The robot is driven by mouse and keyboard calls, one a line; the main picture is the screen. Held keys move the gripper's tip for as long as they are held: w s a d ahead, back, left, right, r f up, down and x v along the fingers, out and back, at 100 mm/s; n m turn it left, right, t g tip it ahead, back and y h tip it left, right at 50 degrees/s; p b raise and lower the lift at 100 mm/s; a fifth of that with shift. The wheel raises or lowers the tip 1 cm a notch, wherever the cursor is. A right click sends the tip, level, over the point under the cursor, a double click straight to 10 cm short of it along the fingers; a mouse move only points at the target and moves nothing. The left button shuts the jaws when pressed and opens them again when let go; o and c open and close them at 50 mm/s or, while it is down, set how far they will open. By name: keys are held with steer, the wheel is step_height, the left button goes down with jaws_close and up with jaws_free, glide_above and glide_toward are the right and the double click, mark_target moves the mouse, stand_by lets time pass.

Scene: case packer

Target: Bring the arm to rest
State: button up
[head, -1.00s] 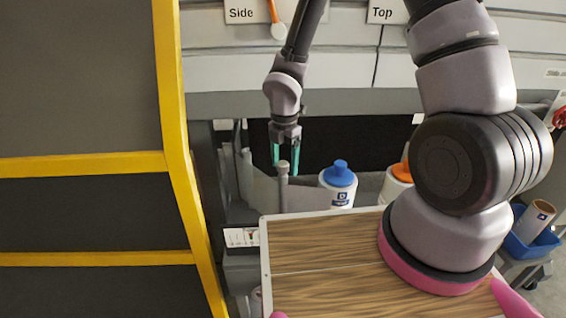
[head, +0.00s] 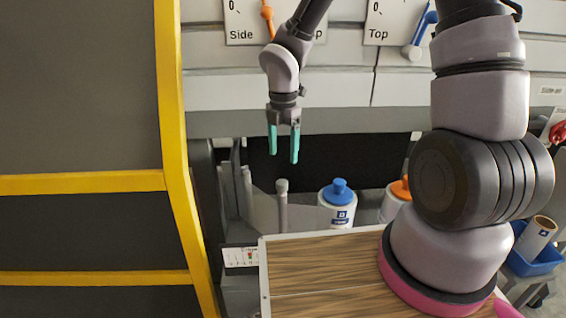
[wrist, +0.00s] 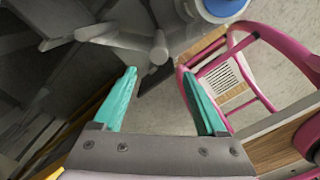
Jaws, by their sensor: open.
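My gripper (head: 284,145) hangs fingers down in the head view, in front of the machine's dark opening. Its two teal fingers are apart with nothing between them. In the wrist view the gripper (wrist: 163,100) is also open and empty, with a grey post and floor beyond the fingertips. My arm reaches from the right, up out of the top of the head view and back down to the gripper. The part of the arm above the picture is hidden.
A blue-capped white bottle (head: 337,208) and an orange-capped bottle (head: 396,200) stand behind the wooden top (head: 320,268). A grey post (head: 282,205) stands below the gripper. A yellow frame (head: 172,150) is at left. A blue bin (head: 535,259) is at right.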

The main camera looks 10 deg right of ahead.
steer(key=shift+r, duration=0.25)
steer(key=shift+d, duration=0.1)
steer(key=s+d+r+m+t, duration=0.1)
steer(key=d+r+m+t, duration=0.1)
steer(key=d+r+m, duration=0.5)
steer(key=s+d+r+m+t, duration=0.1)
steer(key=d+r+m, duration=0.3)
steer(key=r+m, duration=0.5)
steer(key=s+d+r+m+t+y, duration=0.2)
steer(key=s+d+r+m+t, duration=0.2)
steer(key=s+r+m, duration=0.5)
step_height(320, 180, up, 3)
steer(key=d+m, duration=0.2)
steer(key=m, duration=0.4)
steer(key=shift+f, duration=0.15)
steer(key=shift+s, duration=0.1)
